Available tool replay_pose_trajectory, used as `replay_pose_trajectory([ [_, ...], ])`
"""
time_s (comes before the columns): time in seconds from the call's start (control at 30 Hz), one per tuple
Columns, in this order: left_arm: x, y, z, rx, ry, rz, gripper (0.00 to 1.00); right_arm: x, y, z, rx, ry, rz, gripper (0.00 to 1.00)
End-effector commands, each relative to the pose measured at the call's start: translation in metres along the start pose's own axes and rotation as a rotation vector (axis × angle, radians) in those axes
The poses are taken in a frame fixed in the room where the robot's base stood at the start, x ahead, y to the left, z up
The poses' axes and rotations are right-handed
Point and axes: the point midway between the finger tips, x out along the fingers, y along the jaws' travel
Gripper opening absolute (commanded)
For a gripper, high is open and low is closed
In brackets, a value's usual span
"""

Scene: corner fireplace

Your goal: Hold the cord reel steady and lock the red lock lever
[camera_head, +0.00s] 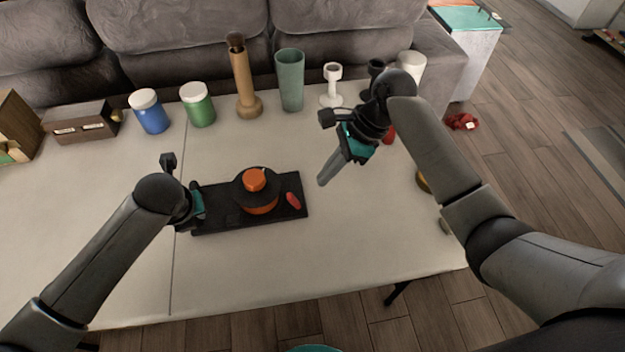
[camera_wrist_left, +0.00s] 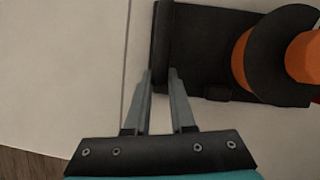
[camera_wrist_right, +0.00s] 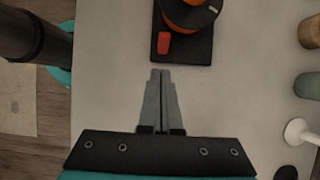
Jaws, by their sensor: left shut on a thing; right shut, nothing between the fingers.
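The cord reel (camera_head: 258,190), orange with a black disc, sits on a flat black base (camera_head: 221,212) on the table. The red lock lever (camera_head: 293,200) lies on the base to the right of the reel. It also shows in the right wrist view (camera_wrist_right: 163,43). My left gripper (camera_head: 197,212) is shut on the left end of the base; the left wrist view shows its fingers (camera_wrist_left: 161,78) on either side of the raised end edge. My right gripper (camera_head: 323,181) is shut and empty, above the table to the right of the base, apart from the lever.
Along the table's back stand a blue jar (camera_head: 149,112), a green jar (camera_head: 197,105), a wooden mill (camera_head: 243,85), a green tumbler (camera_head: 290,80) and a white holder (camera_head: 332,86). A wooden box (camera_head: 82,123) stands at left. The table (camera_head: 330,240) is clear in front.

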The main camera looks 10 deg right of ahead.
Motion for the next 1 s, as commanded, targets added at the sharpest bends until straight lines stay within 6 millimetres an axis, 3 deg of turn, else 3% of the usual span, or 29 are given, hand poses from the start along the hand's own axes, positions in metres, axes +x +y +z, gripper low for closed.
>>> replay_pose_trajectory([
  [0.03,-0.001,-0.001,0.001,-0.001,-0.003,-0.002,0.0,-0.012,-0.002,0.012,-0.01,-0.005,-0.007,0.0],
  [0.2,-0.001,-0.001,0.001,0.0,-0.003,-0.002,0.0,-0.041,-0.001,0.034,-0.009,-0.004,-0.006,0.0],
  [0.4,-0.001,-0.001,0.001,0.0,-0.003,-0.002,0.0,-0.063,-0.001,0.049,-0.006,-0.004,-0.004,0.0],
  [0.9,-0.001,-0.001,0.001,0.0,-0.003,-0.003,0.0,-0.069,0.0,0.053,-0.004,-0.003,-0.002,0.0],
  [0.93,-0.001,-0.001,0.001,0.0,-0.003,-0.003,0.23,-0.069,0.0,0.053,-0.004,-0.003,-0.002,0.0],
  [1.0,-0.001,-0.001,0.001,0.0,-0.003,-0.003,0.31,-0.069,0.0,0.053,-0.004,-0.003,-0.002,0.0],
])
